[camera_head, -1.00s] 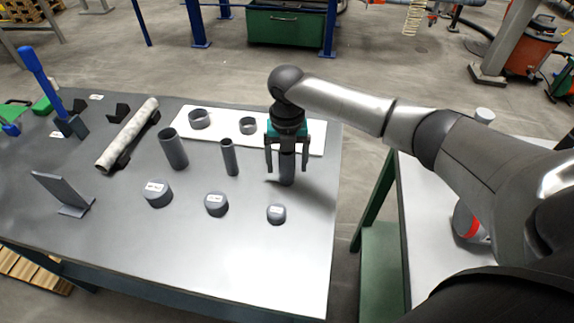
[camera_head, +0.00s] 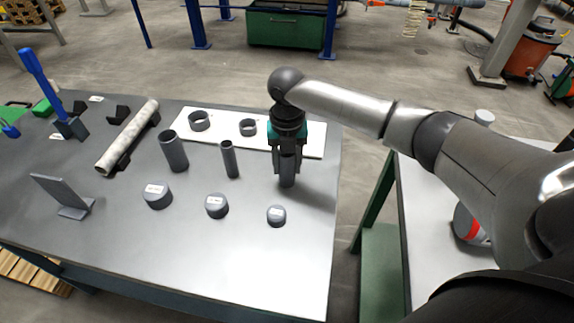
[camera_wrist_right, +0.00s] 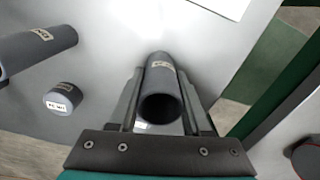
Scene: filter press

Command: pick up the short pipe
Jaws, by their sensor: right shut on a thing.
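The short pipe (camera_head: 288,180) is a dark grey tube standing upright near the right end of the grey table. My right gripper (camera_head: 287,168) points down over it and is shut on it, with a finger on each side. In the right wrist view the pipe (camera_wrist_right: 161,88) shows its open end and a pale label between the fingers of the gripper (camera_wrist_right: 162,103). Its lower end appears to be at the table surface; I cannot tell whether it touches. My left gripper is not in view.
Two taller grey pipes (camera_head: 174,152) (camera_head: 229,159) stand to the left. Labelled caps (camera_head: 157,196) (camera_head: 216,205) (camera_head: 276,215) sit in front. A white board (camera_head: 312,143) with rings lies behind. A pale roll (camera_head: 128,136) rests on cradles. The table's front right is clear.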

